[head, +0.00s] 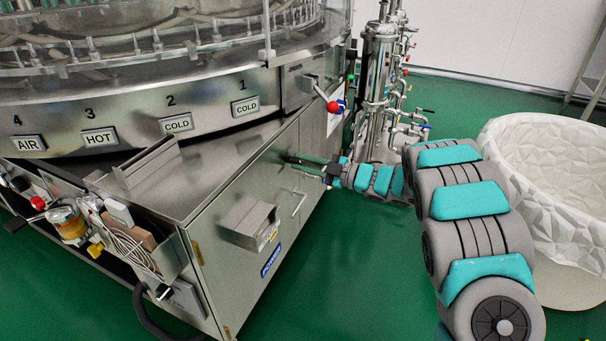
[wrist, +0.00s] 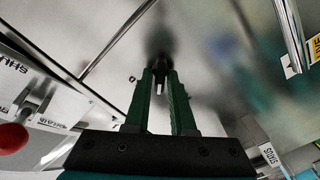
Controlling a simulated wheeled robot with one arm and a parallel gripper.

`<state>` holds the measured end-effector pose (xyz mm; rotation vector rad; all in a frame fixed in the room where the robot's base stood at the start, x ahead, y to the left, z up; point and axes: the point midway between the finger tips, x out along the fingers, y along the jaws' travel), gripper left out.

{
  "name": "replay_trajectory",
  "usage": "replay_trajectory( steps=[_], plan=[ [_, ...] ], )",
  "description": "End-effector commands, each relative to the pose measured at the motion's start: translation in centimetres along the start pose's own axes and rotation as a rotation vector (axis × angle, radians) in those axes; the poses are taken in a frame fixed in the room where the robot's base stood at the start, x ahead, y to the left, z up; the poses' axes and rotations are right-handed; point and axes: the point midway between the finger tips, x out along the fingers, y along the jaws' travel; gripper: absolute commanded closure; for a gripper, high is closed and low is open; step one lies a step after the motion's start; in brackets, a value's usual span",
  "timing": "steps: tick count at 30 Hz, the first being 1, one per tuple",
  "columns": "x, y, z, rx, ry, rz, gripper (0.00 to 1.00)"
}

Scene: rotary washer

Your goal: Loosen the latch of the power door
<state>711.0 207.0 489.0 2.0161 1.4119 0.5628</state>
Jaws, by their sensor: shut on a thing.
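The power door (head: 235,225) is a flat brushed-metal panel on the side of the washer's lower cabinet. My gripper (head: 290,159) is at the upper right part of this panel, its green fingers reaching to the metal. In the wrist view, the two green fingers of my gripper (wrist: 160,82) are close together, shut on a small dark latch piece (wrist: 161,66) with a light tip. The latch is mostly hidden by the fingers in the head view. A blurred dark patch, perhaps a shadow or reflection, lies on the metal beyond the fingertips.
A bent metal handle (head: 299,202) stands out from the panel below my gripper. A metal box (head: 248,220) juts out further left. A red-knobbed lever (head: 331,105) is above. Steel piping (head: 378,75) stands behind, and a white bin (head: 555,180) at right. Green floor is clear in front.

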Motion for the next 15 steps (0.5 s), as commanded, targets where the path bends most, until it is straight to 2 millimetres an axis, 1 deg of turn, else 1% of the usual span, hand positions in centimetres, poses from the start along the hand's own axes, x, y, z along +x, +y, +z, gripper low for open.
replay_trajectory(
  steps=[1, 15],
  plan=[
    [-0.09, -0.50, 0.50, -0.049, -0.001, -0.002, 1.00],
    [-0.04, -0.47, 0.19, -0.471, 0.000, -0.005, 1.00]
  ],
)
